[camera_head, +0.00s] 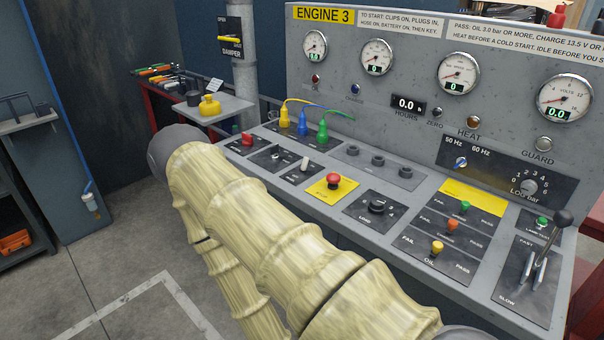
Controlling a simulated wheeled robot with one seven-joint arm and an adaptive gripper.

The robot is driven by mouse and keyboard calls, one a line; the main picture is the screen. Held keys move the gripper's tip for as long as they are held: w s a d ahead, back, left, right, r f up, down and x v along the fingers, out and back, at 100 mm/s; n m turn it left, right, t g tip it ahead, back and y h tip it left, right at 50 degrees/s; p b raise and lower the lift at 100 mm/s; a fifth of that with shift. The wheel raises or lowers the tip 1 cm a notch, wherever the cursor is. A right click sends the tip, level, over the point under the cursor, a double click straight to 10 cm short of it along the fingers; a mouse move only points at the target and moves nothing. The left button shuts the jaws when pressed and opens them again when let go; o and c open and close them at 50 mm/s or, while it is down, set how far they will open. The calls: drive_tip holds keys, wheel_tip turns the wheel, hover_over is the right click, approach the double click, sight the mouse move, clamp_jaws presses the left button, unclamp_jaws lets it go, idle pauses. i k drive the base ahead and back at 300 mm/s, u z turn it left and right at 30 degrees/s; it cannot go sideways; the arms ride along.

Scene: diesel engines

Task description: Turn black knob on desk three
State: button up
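The desk (410,185) under the yellow "ENGINE 3" label (323,14) fills the right side of the head view. A black knob (377,208) sits on a dark plate with small numbers on the desk's sloping top, right of the red mushroom button (333,181). The knob is fully visible; its exact setting is too small to read. My pale arm crosses the lower middle in front of the desk and hides part of its front edge. My gripper is not in view, so I cannot see what it holds.
A lever (549,245) rises at the desk's right end. Coloured small knobs, including an orange one (452,226), stand between it and the black knob. Yellow, blue and green plugs (302,122) stand at the back left. Grey floor (110,270) is open at left.

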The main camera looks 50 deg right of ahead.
sight(376, 205)
drive_tip(key=u, duration=1.05)
drive_tip(key=i, duration=0.6)
drive_tip(key=z, duration=2.35)
